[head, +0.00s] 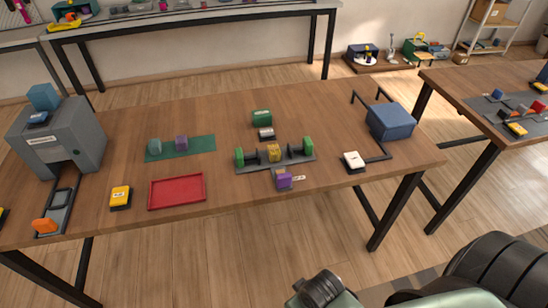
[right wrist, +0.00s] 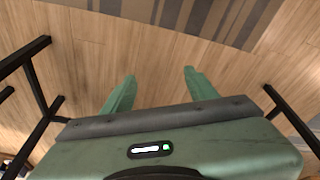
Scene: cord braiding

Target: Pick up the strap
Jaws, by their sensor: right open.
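I cannot pick out a strap for certain in either view. Dark strips (head: 378,156) run on the table beside a blue box (head: 390,120) at the right end; I cannot tell what they are. My right gripper (right wrist: 159,74) shows in the right wrist view with its two green fingers apart and nothing between them. It is over the wooden floor, away from the tabletop. My left gripper is not in view.
The wooden table (head: 232,112) holds a grey machine (head: 62,135), a red tray (head: 178,205), a green mat (head: 204,150) with two small blocks, a rack (head: 245,165) with colored blocks, and a white-topped block (head: 353,161). Another table (head: 450,84) stands right. The floor (head: 250,250) in front is clear.

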